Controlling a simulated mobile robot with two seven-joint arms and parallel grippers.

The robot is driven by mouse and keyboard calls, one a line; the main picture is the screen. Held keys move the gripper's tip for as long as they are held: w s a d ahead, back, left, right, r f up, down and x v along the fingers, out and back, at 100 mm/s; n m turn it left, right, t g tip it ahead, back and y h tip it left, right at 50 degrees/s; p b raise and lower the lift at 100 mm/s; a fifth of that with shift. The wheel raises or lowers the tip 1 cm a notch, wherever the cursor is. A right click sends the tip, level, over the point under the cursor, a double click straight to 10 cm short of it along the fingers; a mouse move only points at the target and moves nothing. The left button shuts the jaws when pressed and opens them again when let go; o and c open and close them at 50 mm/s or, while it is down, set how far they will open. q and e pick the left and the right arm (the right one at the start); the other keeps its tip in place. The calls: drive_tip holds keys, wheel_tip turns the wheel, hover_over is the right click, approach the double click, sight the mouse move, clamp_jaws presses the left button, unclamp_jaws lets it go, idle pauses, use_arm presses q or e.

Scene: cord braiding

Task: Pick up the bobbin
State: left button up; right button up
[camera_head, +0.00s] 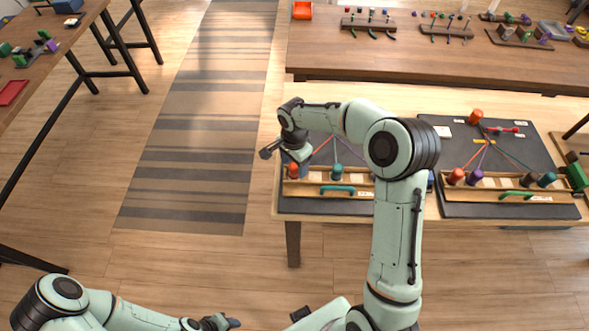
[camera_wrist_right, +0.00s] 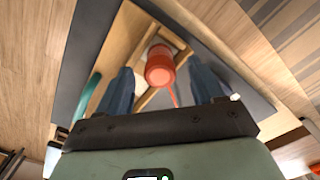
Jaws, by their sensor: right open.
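An orange-red bobbin (camera_head: 292,171) stands at the left end of a wooden rack (camera_head: 313,188) on the near table. In the right wrist view the same bobbin (camera_wrist_right: 160,66) shows between the two blue fingers, with a gap on each side and a red cord running from it. My right gripper (camera_head: 302,169) is open and empty, pointing down at this bobbin. In the wrist view my right gripper (camera_wrist_right: 160,80) has its fingers apart around it; whether they reach its depth is unclear. A teal bobbin (camera_head: 337,172) stands to its right. My left gripper (camera_head: 226,323) is low at the bottom edge, its jaws unclear.
A second dark board (camera_head: 520,150) at right carries several more bobbins and cords. A green handle (camera_head: 338,189) is on the front of the left rack. A far table (camera_head: 430,62) holds small racks and an orange tray (camera_head: 302,10). The striped rug (camera_head: 195,150) is clear.

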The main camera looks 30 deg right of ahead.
drive_tip(key=shift+f, duration=0.75)
drive_tip(key=c, duration=1.1)
drive_tip(key=shift+r, duration=0.1)
drive_tip(key=shift+c, duration=0.2)
